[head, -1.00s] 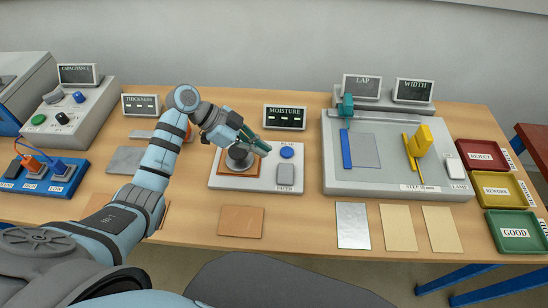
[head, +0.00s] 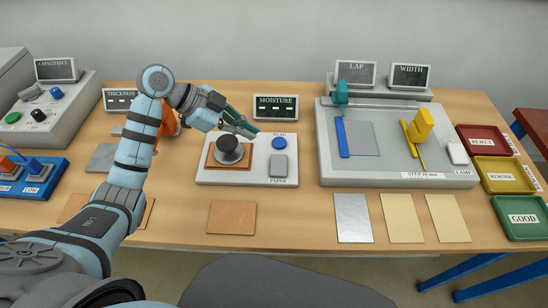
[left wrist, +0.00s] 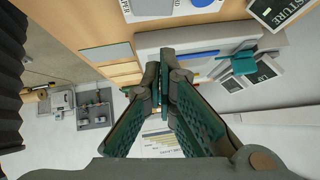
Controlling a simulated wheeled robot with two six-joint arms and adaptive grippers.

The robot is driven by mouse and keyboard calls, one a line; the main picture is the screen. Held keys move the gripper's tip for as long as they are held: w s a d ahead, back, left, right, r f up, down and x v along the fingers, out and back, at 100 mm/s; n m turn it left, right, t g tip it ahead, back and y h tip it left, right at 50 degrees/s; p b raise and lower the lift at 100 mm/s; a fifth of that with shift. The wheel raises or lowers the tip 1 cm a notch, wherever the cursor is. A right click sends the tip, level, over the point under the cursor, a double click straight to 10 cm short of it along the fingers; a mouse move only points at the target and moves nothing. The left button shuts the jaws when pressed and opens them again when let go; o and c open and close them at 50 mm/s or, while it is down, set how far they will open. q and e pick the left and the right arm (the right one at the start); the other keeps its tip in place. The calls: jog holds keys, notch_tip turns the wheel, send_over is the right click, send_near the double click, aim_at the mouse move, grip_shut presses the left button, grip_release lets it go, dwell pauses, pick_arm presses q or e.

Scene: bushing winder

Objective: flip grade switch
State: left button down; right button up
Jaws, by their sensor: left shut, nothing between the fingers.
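The moisture station is a white board (head: 260,172) with a round black puck (head: 230,149) on a copper plate, a blue READ button (head: 279,142) and a grey switch (head: 278,165) labelled PAPER. My left gripper (head: 250,131) is shut and empty. It is raised near the back of the board, above and to the right of the puck, apart from the switch. In the left wrist view, my closed fingertips (left wrist: 166,56) point past the board; the grey switch (left wrist: 152,6) and blue button (left wrist: 201,3) show at the top edge. My right gripper is out of view.
The MOISTURE display (head: 275,107) stands behind the board. The lap and width fixture (head: 380,178) is to its right, then coloured trays (head: 498,170). A copper sheet (head: 232,217) and pale sheets (head: 403,217) lie in front. The thickness station is partly behind my left arm.

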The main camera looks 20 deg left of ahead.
pick_arm(q)
send_over(276, 163)
jog(key=f, duration=0.7)
jog(key=shift+s+d, duration=0.25)
jog(key=shift+d, duration=0.05)
jog(key=shift+w+a+f, duration=0.1)
jog(key=shift+f, duration=0.55)
jog(key=shift+w+a+f, duration=0.1)
jog(key=shift+f, duration=0.5)
jog(key=shift+w+a+f, duration=0.1)
jog(key=shift+f, duration=0.45)
